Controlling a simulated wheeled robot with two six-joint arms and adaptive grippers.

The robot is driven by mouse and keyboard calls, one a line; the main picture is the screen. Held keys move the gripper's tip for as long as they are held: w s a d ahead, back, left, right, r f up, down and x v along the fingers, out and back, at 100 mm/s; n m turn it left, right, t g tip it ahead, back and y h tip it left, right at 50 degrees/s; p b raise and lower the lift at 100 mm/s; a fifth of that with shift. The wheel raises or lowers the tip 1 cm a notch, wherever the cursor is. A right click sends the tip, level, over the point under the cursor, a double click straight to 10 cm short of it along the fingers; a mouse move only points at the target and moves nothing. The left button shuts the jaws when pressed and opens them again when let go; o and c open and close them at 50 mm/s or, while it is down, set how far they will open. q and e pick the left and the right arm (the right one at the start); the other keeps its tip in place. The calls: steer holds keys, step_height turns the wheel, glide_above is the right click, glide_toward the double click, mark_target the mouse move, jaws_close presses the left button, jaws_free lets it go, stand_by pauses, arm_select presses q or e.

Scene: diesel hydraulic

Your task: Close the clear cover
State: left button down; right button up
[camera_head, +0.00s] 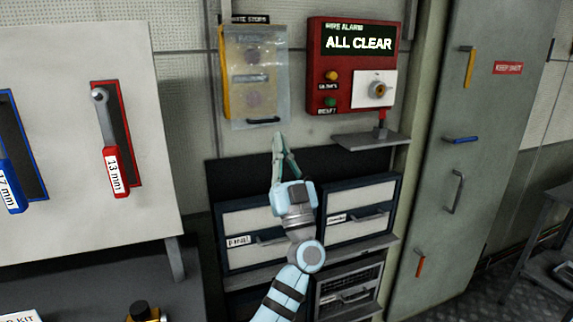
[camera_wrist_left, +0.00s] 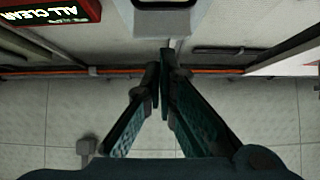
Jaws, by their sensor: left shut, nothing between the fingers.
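The clear cover (camera_head: 270,85) is a see-through panel in front of a yellow-edged wall box (camera_head: 226,85). Round shapes and a bar show blurred through it. A short dark handle (camera_head: 263,121) runs along its lower edge. The cover hangs down over the box front; I cannot tell whether its lower edge stands off the box. My left gripper (camera_head: 279,137) points up just below the cover's lower right edge, with its fingers together and empty. The closed fingertips also show in the left wrist view (camera_wrist_left: 162,68). My right gripper is out of view.
A red fire alarm box (camera_head: 318,75) reading ALL CLEAR is right of the cover, above a small grey shelf (camera_head: 360,141). Drawers (camera_head: 350,210) stand below. A tool board (camera_head: 60,130) is at left, a tall grey cabinet (camera_head: 490,100) at right.

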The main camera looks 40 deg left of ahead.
arm_select(q)
steer(key=w+a, duration=0.1)
steer(key=w+a+r, duration=0.1)
steer(key=a, duration=0.1)
steer(key=w+a+r, duration=0.1)
steer(key=shift+w+a+b, duration=0.1)
steer(key=shift+a+b, duration=0.15)
steer(key=shift+b, duration=0.15)
